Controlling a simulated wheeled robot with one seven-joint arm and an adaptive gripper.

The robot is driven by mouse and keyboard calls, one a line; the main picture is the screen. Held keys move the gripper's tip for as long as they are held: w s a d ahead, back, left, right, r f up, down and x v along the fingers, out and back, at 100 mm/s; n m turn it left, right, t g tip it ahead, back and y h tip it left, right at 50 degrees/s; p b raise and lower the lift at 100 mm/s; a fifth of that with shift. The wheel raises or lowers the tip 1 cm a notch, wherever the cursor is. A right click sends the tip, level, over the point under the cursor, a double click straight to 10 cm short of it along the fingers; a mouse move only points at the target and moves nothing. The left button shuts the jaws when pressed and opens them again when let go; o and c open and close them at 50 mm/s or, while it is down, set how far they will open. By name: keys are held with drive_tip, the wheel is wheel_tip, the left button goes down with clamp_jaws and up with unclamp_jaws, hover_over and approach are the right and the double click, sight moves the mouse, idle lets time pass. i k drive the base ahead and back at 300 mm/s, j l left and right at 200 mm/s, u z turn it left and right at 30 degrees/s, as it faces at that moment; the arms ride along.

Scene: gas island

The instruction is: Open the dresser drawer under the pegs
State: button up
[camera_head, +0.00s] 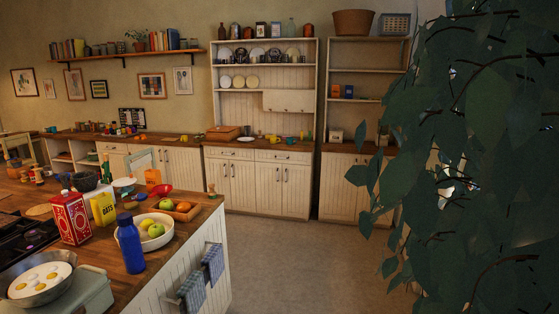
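A tall cream dresser (212,95) with open shelves above and a wooden worktop stands against the back wall. Two shallow drawers sit side by side under its worktop, a left drawer (230,153) and a right drawer (283,157). Both look shut, with small dark handles. Panelled cupboard doors (268,188) below them are closed. Dark cups or similar small items line a shelf, but I cannot make out pegs clearly. My gripper is not in view.
A kitchen island (206,228) with a blue bottle (130,243), fruit bowl and pan fills the left foreground. Large leafy foliage (480,140) blocks the right side. A second shelf unit (340,184) stands right of the dresser. Clear floor (290,255) lies between.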

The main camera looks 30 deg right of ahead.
sight(280, 156)
drive_tip(key=i+j+z, duration=0.15)
drive_tip(key=i+z, duration=0.15)
drive_tip(key=i, duration=0.55)
drive_tip(key=i+l+z, duration=0.35)
drive_tip(key=i, duration=0.35)
drive_tip(key=i+z, duration=0.35)
drive_tip(key=i, duration=0.3)
drive_tip(key=i+j+z, duration=0.15)
drive_tip(key=i+z, duration=0.2)
drive_tip(key=i, duration=0.35)
drive_tip(key=i+u, duration=0.15)
drive_tip(key=i, duration=0.55)
drive_tip(key=i+u, duration=0.2)
drive_tip(key=i, duration=0.55)
drive_tip(key=i+l+u, duration=0.15)
drive_tip(key=i, duration=0.55)
drive_tip(key=i+u, duration=0.3)
drive_tip(key=i, duration=0.2)
drive_tip(key=i+l+u, duration=0.1)
drive_tip(key=i+u, duration=0.15)
drive_tip(key=i, duration=0.25)
drive_tip(key=i+l+u, duration=0.3)
drive_tip(key=i, duration=0.2)
drive_tip(key=i+l+u, duration=0.3)
drive_tip(key=i, duration=0.15)
